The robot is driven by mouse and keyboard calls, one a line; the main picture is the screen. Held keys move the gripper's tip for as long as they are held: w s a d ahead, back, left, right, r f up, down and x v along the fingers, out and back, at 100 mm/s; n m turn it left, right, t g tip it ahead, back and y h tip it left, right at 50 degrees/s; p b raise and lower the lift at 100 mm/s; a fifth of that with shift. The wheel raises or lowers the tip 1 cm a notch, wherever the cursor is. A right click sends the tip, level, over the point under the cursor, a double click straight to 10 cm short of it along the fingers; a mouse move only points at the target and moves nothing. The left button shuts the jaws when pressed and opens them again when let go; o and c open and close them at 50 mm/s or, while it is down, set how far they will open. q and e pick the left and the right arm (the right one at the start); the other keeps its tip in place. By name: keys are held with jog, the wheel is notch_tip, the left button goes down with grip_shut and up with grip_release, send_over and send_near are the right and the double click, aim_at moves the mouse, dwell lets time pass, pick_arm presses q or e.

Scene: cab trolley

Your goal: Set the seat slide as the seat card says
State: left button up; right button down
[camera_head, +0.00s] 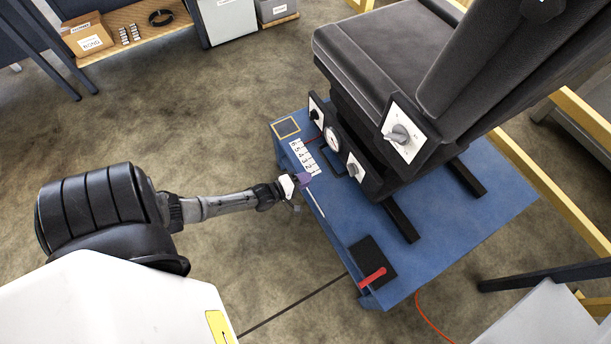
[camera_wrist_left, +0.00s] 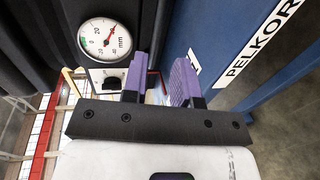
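A black seat (camera_head: 370,60) stands on a blue trolley top (camera_head: 470,235). On its side are a white dial gauge (camera_head: 332,138) and several plates with grey knobs, among them a large knob (camera_head: 400,135) and a lower knob (camera_head: 353,168). In the left wrist view the gauge (camera_wrist_left: 105,39) is marked in mm, with a red needle pointing up and right. A white strip with numbers (camera_head: 303,157) lies by the trolley's edge. My left gripper (camera_head: 305,180) is just beside it, its purple fingers (camera_wrist_left: 162,80) apart with nothing clearly held. My right gripper is out of view. No readable seat card shows.
A red handle (camera_head: 372,276) lies over a black pad (camera_head: 372,257) on the trolley's front corner. A yellow-outlined square (camera_head: 286,127) marks the far left corner. A bench with a cardboard box (camera_head: 88,36) stands at the upper left.

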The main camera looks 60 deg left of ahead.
aim_at(326, 159)
pick_arm(q)
jog(key=shift+o, duration=0.6)
jog(key=shift+a+f, duration=0.1)
jog(key=shift+o, duration=0.8)
jog(key=a+b, duration=0.1)
jog(key=s+a+b, duration=0.1)
jog(key=a+b, duration=0.1)
jog(key=shift+s+a, duration=0.3)
jog(key=shift+s, duration=0.05)
jog(key=b+x, duration=0.7)
jog(key=x, duration=0.5)
jog(key=shift+w+a, duration=0.2)
jog(key=shift+w, duration=0.65)
jog(key=shift+c, duration=0.4)
